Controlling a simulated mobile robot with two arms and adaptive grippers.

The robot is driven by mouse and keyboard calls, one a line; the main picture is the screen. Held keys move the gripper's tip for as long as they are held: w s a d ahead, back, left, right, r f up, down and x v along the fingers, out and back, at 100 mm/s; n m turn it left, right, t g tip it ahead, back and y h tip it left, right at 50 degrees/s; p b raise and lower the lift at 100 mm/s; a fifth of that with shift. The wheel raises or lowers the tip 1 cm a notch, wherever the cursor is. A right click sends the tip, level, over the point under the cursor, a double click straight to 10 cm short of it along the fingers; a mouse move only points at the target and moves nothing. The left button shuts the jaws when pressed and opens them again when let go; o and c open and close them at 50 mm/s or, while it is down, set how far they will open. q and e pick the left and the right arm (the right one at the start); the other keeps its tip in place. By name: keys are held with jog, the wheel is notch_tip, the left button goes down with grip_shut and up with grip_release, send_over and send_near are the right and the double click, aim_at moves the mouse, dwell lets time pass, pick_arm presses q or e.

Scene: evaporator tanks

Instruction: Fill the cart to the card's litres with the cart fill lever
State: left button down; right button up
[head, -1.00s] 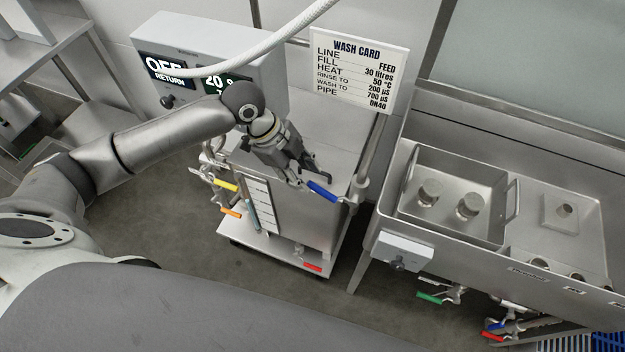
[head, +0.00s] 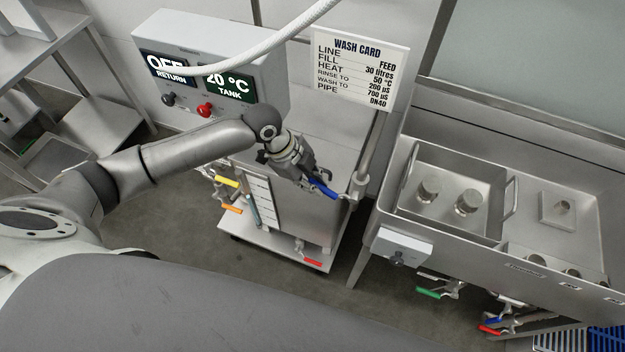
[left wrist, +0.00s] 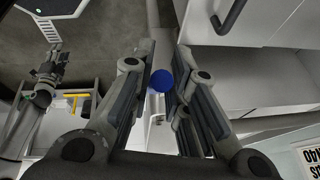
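The cart (head: 290,217) stands in the middle of the head view, with a blue-handled lever (head: 324,188) at its upper right corner. I cannot read a label on this lever. My left gripper (head: 312,179) is at the handle's left end. In the left wrist view the blue handle end (left wrist: 162,80) lies between the two fingertips, which look parted with a narrow gap; a grip does not show. A pale level scale (head: 257,203) is on the cart's front. What looks like my right gripper (left wrist: 55,60) is small in the left wrist view.
A yellow lever (head: 226,181), an orange lever (head: 232,209) and a red lever (head: 312,262) are also on the cart. The control box (head: 215,50) shows OFF and 20 °C behind it. A sink (head: 590,215) stands at the right. A white hose crosses above.

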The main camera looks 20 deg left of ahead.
jog(key=shift+d, duration=0.35)
